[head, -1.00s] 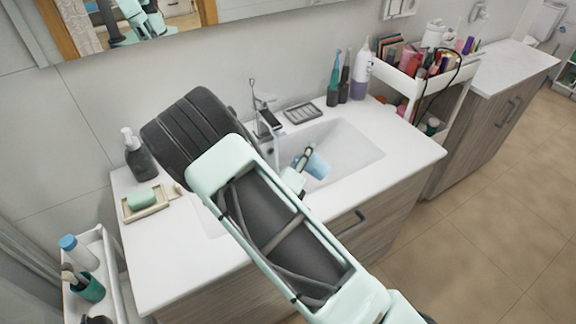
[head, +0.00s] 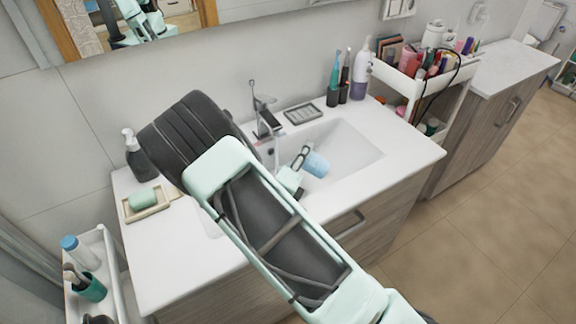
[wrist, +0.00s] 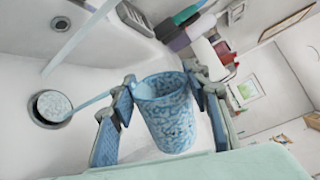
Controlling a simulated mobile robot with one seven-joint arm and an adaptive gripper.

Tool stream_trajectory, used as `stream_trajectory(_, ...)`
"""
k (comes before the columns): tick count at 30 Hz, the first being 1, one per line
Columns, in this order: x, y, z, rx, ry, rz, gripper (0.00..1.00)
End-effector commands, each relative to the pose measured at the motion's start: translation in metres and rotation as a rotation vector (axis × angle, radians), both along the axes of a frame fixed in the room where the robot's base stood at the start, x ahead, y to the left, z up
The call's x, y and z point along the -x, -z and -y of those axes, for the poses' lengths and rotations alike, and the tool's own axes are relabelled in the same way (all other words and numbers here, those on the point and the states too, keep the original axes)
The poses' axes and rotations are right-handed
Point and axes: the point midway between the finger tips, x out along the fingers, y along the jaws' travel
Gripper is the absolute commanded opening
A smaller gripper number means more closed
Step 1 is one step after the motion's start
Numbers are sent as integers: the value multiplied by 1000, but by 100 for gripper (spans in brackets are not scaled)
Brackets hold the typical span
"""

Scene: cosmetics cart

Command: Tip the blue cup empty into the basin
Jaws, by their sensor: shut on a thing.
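The speckled blue cup (head: 317,164) is in the sink basin (head: 352,152), held above its floor and tilted in the head view. My gripper (head: 300,158) is shut on it. In the wrist view, the cup (wrist: 168,118) sits between the two finger pads of my gripper (wrist: 160,82), its rim facing the top of the picture. A thin pale-blue streak, apparently liquid, runs from beside the rim toward the round drain (wrist: 50,107). I cannot see inside the cup fully. My arm hides the basin's left part.
The faucet (head: 263,112) stands behind the basin, close to my wrist, with a thin stream below it. A soap dish (head: 150,210) and dark dispenser (head: 140,160) are at left. Toothbrush holders (head: 338,95) stand at the back. The counter's right end is clear.

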Motion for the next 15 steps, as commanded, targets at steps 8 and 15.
stream_trajectory(8,0,-1,-1,32,0,-12,15)
stream_trajectory(15,-2,-1,-4,60,-1,-23,15)
